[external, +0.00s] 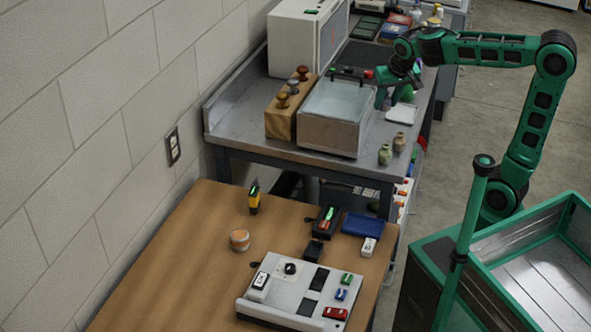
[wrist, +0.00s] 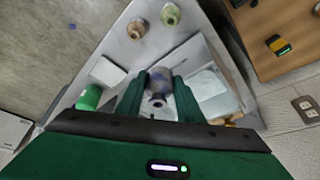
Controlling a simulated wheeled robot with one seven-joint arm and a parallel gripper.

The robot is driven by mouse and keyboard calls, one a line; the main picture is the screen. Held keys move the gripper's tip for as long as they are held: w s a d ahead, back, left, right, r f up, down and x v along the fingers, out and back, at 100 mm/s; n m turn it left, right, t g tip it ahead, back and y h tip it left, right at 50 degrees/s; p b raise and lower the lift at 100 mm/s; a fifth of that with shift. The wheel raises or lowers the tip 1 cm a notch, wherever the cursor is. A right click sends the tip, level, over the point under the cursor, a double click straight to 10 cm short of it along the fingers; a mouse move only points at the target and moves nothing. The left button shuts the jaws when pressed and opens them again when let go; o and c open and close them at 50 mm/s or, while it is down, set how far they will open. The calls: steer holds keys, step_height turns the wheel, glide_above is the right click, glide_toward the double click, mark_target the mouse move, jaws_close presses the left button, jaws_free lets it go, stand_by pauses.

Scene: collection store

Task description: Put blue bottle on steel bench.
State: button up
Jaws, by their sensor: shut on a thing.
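The blue bottle (wrist: 160,77) shows in the wrist view between the two green fingers of my gripper (wrist: 159,88), which is shut on it. In the external view my gripper (external: 381,98) is over the steel bench (external: 238,122), at the right side of the open steel bath. I cannot make out the bottle there. The bench also shows in the wrist view (wrist: 120,48), below the bottle. I cannot tell whether the bottle touches the bench.
The steel bath (external: 328,133) stands beside my gripper, with a wooden block with knobs (external: 281,126) to its left. A pale flat tray (external: 401,115) and two small jars (external: 385,154) (external: 399,142) are close by. A white box-shaped device (external: 292,45) stands behind. A wooden table (external: 190,255) is in front.

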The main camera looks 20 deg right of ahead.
mark_target(388, 111)
steer(key=f, duration=0.4)
steer(key=shift+d+f, duration=0.2)
steer(key=shift+f, duration=0.15)
steer(key=shift+w+d+f, duration=0.1)
steer(key=shift+d+f, duration=0.1)
steer(key=shift+f, duration=0.1)
steer(key=w+d+f, duration=0.2)
steer(key=d, duration=0.1)
steer(key=w+d+f, duration=0.2)
steer(key=d, duration=0.1)
steer(key=w+d+f, duration=0.2)
steer(key=d+f, duration=0.1)
steer(key=shift+w+d, duration=0.1)
steer(key=shift+f, duration=1.9)
steer(key=o, duration=1.1)
steer(key=shift+f, duration=0.1)
steer(key=shift+o, duration=0.2)
steer(key=v, duration=1.2)
